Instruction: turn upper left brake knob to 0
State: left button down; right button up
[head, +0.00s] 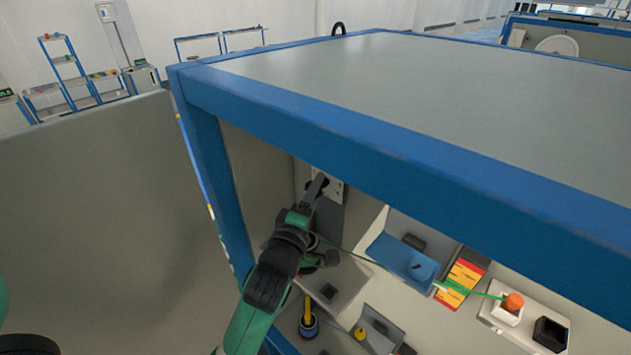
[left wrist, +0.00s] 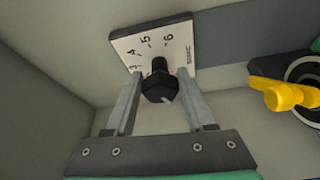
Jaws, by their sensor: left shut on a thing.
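The brake knob (left wrist: 158,86) is black and sits in front of a white dial plate (left wrist: 150,47) in the left wrist view. The numbers 3, 4, 5 and 6 show on the plate; no 0 can be read. A small white mark shows on the knob's lower right. My left gripper (left wrist: 159,88) is shut on the knob, one finger on each side. In the head view my left gripper (head: 311,197) reaches into the cabinet at the upper left, by the pale dial plate (head: 334,187). My right gripper is not in view.
A blue cabinet frame (head: 215,180) edges the opening around my arm. A green cable (head: 370,258) runs right past a blue tray (head: 402,262) to an orange part (head: 513,301). A grey panel (head: 90,220) stands left.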

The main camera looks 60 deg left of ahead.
pick_arm(q)
jog(key=shift+r+n+p, duration=0.1)
jog(key=shift+n+p, duration=0.9)
jog(key=shift+p, duration=0.2)
jog(key=shift+c, duration=1.3)
grip_release()
